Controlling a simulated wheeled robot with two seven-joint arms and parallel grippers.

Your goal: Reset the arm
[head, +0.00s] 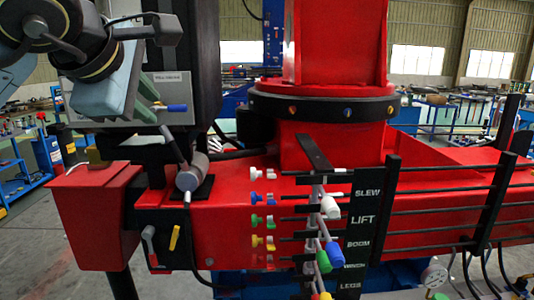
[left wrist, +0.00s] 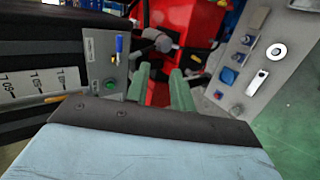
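My left arm comes in from the upper left in the head view, its pale blue-grey wrist body (head: 97,95) in front of a grey control panel (head: 175,85). My right gripper is in neither view.
A red crane base (head: 240,215) with a red column (head: 335,45) fills the middle. Coloured levers, including a white-knobbed one (head: 330,207), stand along its front beside a black label strip (head: 361,222). A red box (head: 98,205) juts out at left. Grey floor (head: 35,250) is open at lower left.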

